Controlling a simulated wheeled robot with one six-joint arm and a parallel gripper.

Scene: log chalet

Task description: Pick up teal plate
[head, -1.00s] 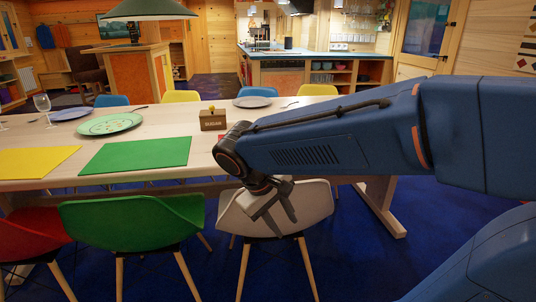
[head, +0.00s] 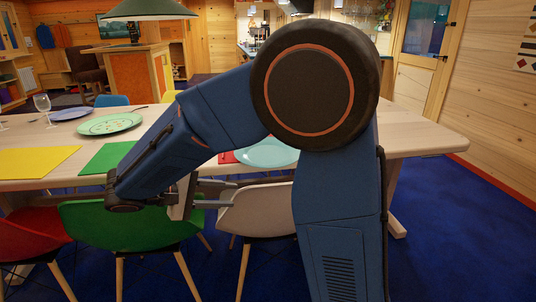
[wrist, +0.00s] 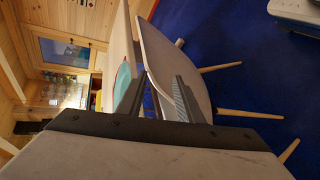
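The teal plate (head: 267,152) lies on the dining table near its front edge, over a red placemat, partly hidden by my arm. It also shows edge-on in the wrist view (wrist: 123,82), beyond my fingers. My gripper (head: 233,193) is left of and nearer than the plate, in front of the table edge by the white chair back. In the wrist view my gripper (wrist: 158,98) has its two fingers apart with nothing held between them.
The white chair (head: 255,211) stands close below my fingers. A green chair (head: 130,220) is left of it. A green placemat (head: 105,158), a yellow placemat (head: 35,161) and a green patterned plate (head: 110,124) lie on the table (head: 420,130). Floor right of the table is clear.

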